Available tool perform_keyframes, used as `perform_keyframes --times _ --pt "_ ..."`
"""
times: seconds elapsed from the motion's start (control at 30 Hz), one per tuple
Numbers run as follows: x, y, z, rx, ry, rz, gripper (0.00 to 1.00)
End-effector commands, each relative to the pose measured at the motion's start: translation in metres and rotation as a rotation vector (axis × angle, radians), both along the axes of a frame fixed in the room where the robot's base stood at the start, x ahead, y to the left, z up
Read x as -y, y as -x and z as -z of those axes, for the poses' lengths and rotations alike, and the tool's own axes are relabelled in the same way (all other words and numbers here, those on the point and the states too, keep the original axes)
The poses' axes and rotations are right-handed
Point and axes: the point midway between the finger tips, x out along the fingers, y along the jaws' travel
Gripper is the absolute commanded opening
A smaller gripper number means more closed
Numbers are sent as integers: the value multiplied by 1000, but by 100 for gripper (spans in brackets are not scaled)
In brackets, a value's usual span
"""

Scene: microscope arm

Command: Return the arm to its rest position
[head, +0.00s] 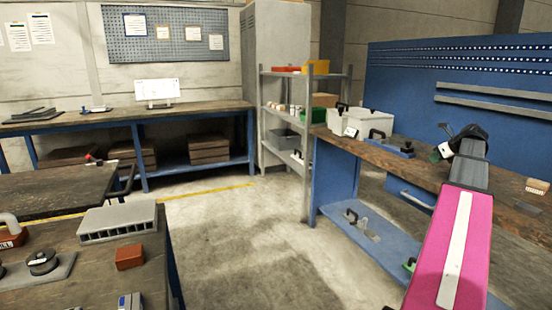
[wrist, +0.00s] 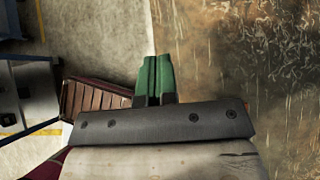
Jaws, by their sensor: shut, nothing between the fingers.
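My arm shows as a pink link with a white strip at the right of the head view, reaching out over the right workbench (head: 380,157). My gripper (head: 437,154) is at its far end, small and partly hidden by the dark wrist. In the wrist view my gripper (wrist: 157,62) has its two green fingers pressed together with nothing between them. The fingers point toward a worn wooden surface (wrist: 245,60) and a strip of pale floor (wrist: 95,45). No microscope can be made out in either view.
A grey box (head: 370,122) and a blue tool (head: 393,148) stand on the right bench, left of my gripper. A brown ribbed object (wrist: 90,98) shows beside the fingers in the wrist view. The near-left bench holds a grey slotted block (head: 118,222) and a brown block (head: 130,256). Open floor (head: 245,230) lies between.

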Motion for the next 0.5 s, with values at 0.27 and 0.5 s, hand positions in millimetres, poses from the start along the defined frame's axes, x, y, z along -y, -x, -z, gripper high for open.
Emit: perform_keyframes --times 0.27,0.5 --pt "-35 -4 33 -11 89 -116 0" --pt "-81 -6 75 -21 213 -286 0"
